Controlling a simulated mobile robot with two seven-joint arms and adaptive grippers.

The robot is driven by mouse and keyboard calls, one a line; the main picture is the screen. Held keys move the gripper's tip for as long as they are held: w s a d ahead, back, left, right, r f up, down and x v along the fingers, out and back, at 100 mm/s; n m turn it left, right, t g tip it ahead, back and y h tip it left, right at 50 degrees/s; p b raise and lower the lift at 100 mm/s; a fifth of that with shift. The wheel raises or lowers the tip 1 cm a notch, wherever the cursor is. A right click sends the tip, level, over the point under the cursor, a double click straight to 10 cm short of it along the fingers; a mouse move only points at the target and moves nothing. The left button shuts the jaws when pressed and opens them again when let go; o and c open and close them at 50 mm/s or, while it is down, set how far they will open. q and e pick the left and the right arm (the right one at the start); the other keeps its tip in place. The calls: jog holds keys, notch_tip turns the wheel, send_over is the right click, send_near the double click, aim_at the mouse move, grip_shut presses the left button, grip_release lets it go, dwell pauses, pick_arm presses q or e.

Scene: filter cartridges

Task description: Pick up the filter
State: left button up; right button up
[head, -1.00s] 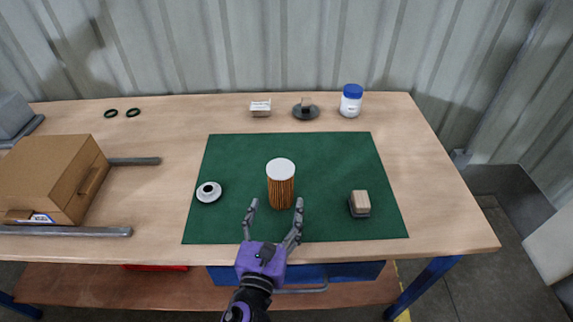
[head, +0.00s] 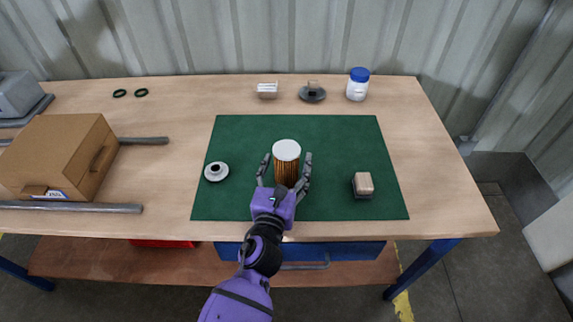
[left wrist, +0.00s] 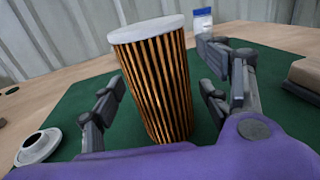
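The filter (head: 287,164) is an upright cylinder with brown pleats and a white top cap. It stands on the green mat (head: 235,140). My left gripper (head: 286,166) is open, with one finger on each side of the filter. In the left wrist view the filter (left wrist: 155,80) stands between the two fingers, tilted in the picture. A gap shows between the filter and the finger on the left; the right finger is close, and I cannot tell whether it touches. My right gripper is not in view.
On the mat, a white and dark round cap (head: 216,171) lies left and a beige-topped block (head: 362,185) lies right. A blue-lidded jar (head: 358,84), a dark round part (head: 312,92) and a small box (head: 267,91) stand behind. A cardboard box (head: 62,155) is at left.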

pick_arm(q)
jog(key=c, duration=1.3)
jog(key=shift+o, duration=0.2)
jog(key=shift+r, duration=0.15)
